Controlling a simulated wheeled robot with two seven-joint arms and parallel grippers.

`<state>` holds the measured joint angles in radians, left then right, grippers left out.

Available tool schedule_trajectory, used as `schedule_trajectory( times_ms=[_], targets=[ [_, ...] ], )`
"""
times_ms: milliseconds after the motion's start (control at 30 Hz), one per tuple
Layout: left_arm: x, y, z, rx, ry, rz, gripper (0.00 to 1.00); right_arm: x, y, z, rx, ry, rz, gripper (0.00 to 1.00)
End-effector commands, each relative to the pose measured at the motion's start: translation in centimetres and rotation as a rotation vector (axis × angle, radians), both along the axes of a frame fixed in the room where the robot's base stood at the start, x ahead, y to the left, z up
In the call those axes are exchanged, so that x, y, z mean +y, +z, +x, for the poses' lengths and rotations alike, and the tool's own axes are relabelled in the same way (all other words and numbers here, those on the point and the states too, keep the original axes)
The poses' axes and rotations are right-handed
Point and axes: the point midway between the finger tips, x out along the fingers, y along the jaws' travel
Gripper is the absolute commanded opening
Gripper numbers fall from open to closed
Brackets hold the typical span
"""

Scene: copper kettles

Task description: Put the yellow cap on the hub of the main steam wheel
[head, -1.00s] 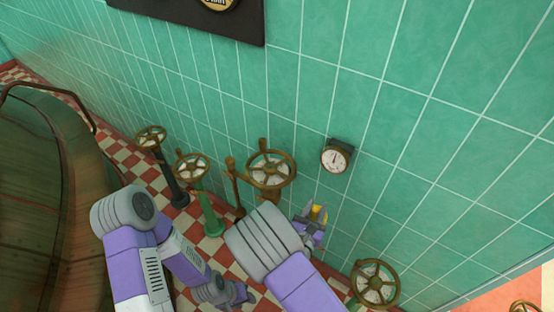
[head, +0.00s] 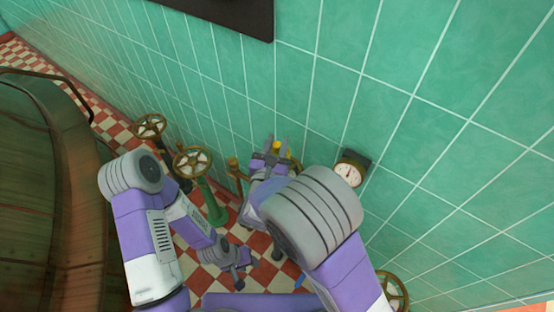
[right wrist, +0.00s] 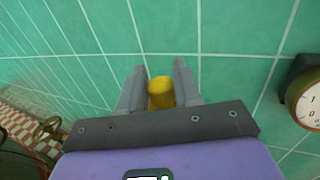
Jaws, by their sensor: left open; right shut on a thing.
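The yellow cap (head: 276,146) is between the fingers of my right gripper (head: 277,143), which is shut on it. In the right wrist view the cap (right wrist: 161,93) shows between the two grey fingertips, with the tiled wall beyond. The spoked wheel left of the gauge is now mostly hidden behind my right gripper and arm; its hub is not visible, and whether the cap touches it I cannot tell. No label shows which wheel is the main steam wheel. My left gripper (head: 244,266) is open and empty, low over the checkered floor.
A round gauge (head: 350,173) is on the green tiled wall. Two brass handwheels, one on a dark post (head: 149,126) and one on a green post (head: 192,163), stand left. Another wheel (head: 393,290) is lower right. A large copper kettle (head: 45,190) fills the left side.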

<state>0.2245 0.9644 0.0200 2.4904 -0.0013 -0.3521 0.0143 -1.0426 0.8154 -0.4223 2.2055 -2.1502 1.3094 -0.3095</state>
Motion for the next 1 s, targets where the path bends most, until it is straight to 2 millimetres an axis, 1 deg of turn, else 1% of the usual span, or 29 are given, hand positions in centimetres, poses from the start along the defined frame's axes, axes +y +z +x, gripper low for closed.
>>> schedule_trajectory(
  times_ms=[33, 133, 200, 367, 533, 600, 833, 967, 1000],
  targets=[
    [0.0, -0.6, 0.0, 0.001, 0.000, 0.000, 0.43, 0.0, -1.5, 0.0, 0.003, 0.000, -0.005, 0.01],
    [0.0, -1.1, -0.1, 0.001, 0.001, 0.000, 0.43, 0.0, -3.3, 0.0, 0.002, 0.000, -0.005, 0.01],
    [0.0, -1.2, -0.1, 0.001, 0.001, 0.000, 0.43, 0.0, -4.0, 0.0, 0.001, 0.000, -0.003, 0.01],
    [0.0, -1.5, 0.0, 0.001, 0.001, 0.000, 0.43, 0.0, -5.0, 0.0, 0.000, 0.000, -0.001, 0.01],
    [0.0, -2.2, 0.0, 0.001, 0.000, 0.000, 0.43, 0.0, -7.5, 0.0, 0.002, 0.000, -0.004, 0.01],
    [0.0, -2.4, 0.0, 0.000, 0.001, 0.000, 0.43, 0.0, -8.2, 0.0, 0.000, 0.000, -0.002, 0.01],
    [0.0, -2.3, 0.0, 0.000, 0.000, 0.000, 0.43, 0.0, -8.1, 0.0, -0.001, 0.000, 0.001, 0.01],
    [0.0, -2.6, 0.0, 0.000, 0.000, 0.000, 0.43, 0.0, -8.5, 0.0, -0.001, 0.000, 0.000, 0.01],
    [0.0, -2.7, 0.0, 0.000, 0.000, 0.000, 0.43, 0.0, -8.6, 0.0, 0.000, 0.000, 0.000, 0.35]
  ],
)
